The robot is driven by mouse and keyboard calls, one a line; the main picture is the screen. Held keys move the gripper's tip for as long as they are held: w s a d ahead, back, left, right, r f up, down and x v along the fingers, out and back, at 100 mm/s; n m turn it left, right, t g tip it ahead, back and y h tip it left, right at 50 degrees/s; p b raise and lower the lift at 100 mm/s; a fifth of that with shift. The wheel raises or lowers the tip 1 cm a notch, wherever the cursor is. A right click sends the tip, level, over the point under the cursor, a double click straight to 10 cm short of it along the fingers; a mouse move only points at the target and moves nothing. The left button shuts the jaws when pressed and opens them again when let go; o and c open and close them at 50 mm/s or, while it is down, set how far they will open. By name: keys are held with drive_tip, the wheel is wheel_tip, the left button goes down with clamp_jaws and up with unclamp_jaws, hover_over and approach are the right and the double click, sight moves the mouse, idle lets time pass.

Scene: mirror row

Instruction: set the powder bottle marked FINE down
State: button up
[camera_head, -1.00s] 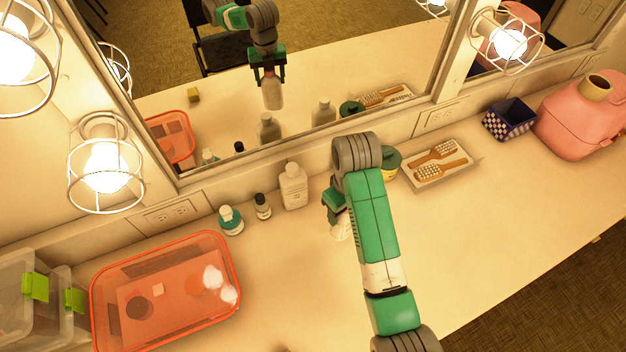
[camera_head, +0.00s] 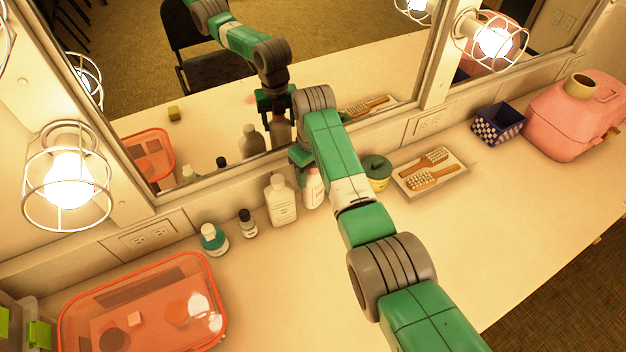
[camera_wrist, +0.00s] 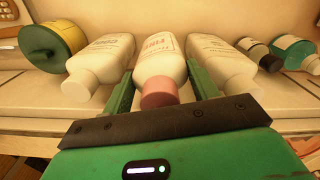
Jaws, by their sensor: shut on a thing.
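My gripper (camera_wrist: 161,76) is shut on a white bottle with a pink cap (camera_wrist: 160,68). Its red lettering shows partly and appears to read FINE. In the head view, part of this bottle (camera_head: 313,190) shows beside my arm, low at the back of the counter (camera_head: 290,290). It is upright between two white bottles: one on the left in the head view (camera_head: 281,202), the other (camera_wrist: 103,58) seen only in the wrist view. The gaps to both are narrow. Whether its base touches the counter is hard to tell.
A small dark bottle (camera_head: 247,223) and a teal-labelled bottle (camera_head: 213,240) stand left in the row. A green-lidded tin (camera_head: 377,172) and a brush tray (camera_head: 432,172) are to the right. The mirror (camera_head: 330,75) rises close behind.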

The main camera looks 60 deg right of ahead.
drive_tip(key=shift+w+d+f, duration=0.15)
drive_tip(key=shift+f, duration=1.55)
drive_tip(key=shift+f+b, duration=0.2)
drive_tip(key=shift+b, duration=0.1)
drive_tip(key=o, duration=1.2)
wheel_tip(320, 180, up, 12)
drive_tip(key=shift+r+p, duration=0.2)
drive_tip(key=shift+p, duration=0.5)
